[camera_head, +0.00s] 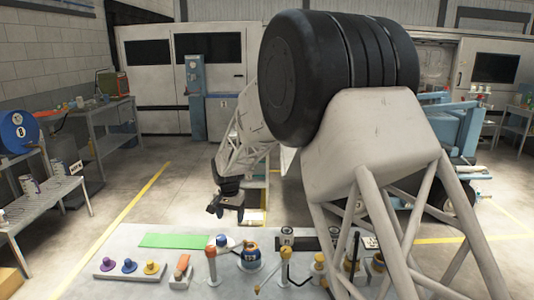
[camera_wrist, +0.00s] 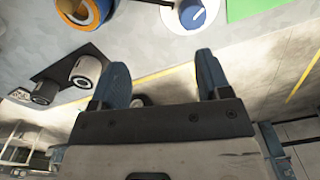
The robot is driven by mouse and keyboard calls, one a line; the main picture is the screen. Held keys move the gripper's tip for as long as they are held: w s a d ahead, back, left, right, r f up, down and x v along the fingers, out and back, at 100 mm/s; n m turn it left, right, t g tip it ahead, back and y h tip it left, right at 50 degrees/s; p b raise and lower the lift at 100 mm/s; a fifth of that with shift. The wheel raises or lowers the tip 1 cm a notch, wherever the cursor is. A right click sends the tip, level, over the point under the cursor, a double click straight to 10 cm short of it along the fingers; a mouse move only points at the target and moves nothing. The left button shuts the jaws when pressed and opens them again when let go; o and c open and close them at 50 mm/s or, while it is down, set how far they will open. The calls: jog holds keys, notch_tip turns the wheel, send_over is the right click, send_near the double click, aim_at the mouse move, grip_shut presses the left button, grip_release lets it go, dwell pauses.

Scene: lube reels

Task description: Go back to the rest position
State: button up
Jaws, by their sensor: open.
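My gripper (camera_head: 226,208) hangs in the air beyond the far edge of the light grey table (camera_head: 215,233) in the head view. In the wrist view, its two blue fingers (camera_wrist: 155,85) stand wide apart with nothing held between them. A blue-topped item (camera_wrist: 197,14) lies beyond the fingertips there. The large pale and black links at the right of the head view are my own arm, and they hide part of the table and the room behind.
The table holds a green mat (camera_head: 175,241), a tray (camera_head: 130,271) with purple, blue and yellow knobs, an orange-and-blue reel (camera_head: 250,257) and several upright tools. Shelves with a blue drum (camera_head: 18,131) stand at left. Open floor lies beyond the table.

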jog(key=s+d+r+n+t, duration=0.1)
jog(key=s+d+r, duration=0.7)
jog(key=s+d, duration=0.3)
jog(key=s+d+r, duration=0.8)
jog(key=s+d, duration=0.6)
jog(key=s, duration=0.5)
jog(key=s+d+n+t, duration=0.1)
jog(key=s+d, duration=0.3)
jog(key=s, duration=0.5)
jog(key=s+d, duration=0.3)
jog(key=s, duration=0.7)
jog(key=shift+d+f+n, duration=0.4)
jog(key=shift+w, duration=0.1)
